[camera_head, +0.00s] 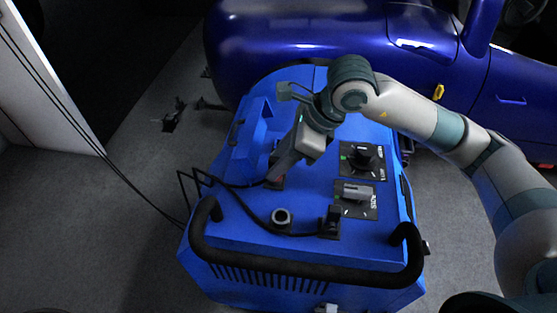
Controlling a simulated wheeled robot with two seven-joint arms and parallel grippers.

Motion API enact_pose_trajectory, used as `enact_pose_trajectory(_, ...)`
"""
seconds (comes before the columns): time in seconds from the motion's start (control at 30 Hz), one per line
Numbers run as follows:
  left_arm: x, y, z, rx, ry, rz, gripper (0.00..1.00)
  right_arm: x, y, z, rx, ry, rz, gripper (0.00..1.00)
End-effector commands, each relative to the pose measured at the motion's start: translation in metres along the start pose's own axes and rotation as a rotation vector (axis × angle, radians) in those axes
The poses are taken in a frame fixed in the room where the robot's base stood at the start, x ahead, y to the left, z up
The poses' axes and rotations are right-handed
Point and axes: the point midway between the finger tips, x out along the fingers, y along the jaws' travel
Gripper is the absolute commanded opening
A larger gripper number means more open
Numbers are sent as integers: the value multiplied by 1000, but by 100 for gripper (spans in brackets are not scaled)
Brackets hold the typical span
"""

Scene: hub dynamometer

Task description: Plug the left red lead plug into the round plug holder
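My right arm reaches in from the right over the blue dynamometer unit (230,240), and my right gripper (276,176) points down at its top. My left gripper is not in view.
A second black lead curves past the round holder to a black plug (332,220) on its right. Two panels with knobs (362,158) (356,193) sit to the right. A black handlebar (300,271) crosses the front edge. A blue car (290,45) stands behind.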

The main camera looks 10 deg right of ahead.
Motion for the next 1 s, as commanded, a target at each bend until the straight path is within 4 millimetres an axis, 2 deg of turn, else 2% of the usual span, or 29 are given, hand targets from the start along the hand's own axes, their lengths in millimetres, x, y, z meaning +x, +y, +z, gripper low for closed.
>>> enact_pose_trajectory(0.1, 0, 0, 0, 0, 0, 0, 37, 0, 0, 0, 0, 0, 0, 30)
enact_pose_trajectory(0.23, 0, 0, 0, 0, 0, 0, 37, 0, 0, 0, 0, 0, 0, 0)
enact_pose_trajectory(1.0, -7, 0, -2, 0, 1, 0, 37, -16, 0, 9, -1, -2, -1, 0)
